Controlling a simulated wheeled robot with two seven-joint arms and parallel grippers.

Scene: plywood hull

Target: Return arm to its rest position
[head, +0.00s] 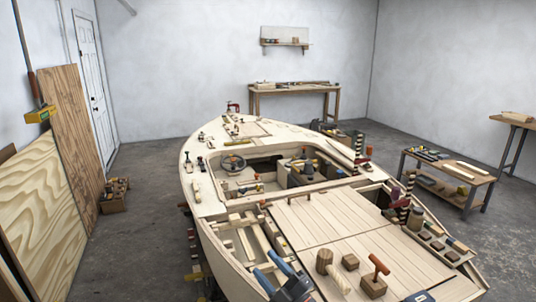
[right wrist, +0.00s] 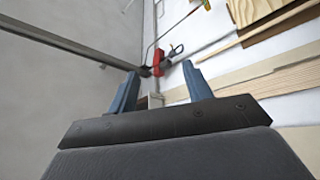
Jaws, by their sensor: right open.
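My right gripper (head: 269,264) is at the bottom middle of the head view, over the near part of the plywood hull (head: 222,248). Its two blue fingers point up and to the left and stand apart. The right wrist view shows the same open fingers (right wrist: 160,72), with nothing held between them. A red clamp (right wrist: 157,62) shows beyond the fingertips there. My left gripper is not in view.
A tool tray (head: 432,240) is at right. Plywood sheets (head: 45,205) lean at left. Floor around the hull is mostly clear.

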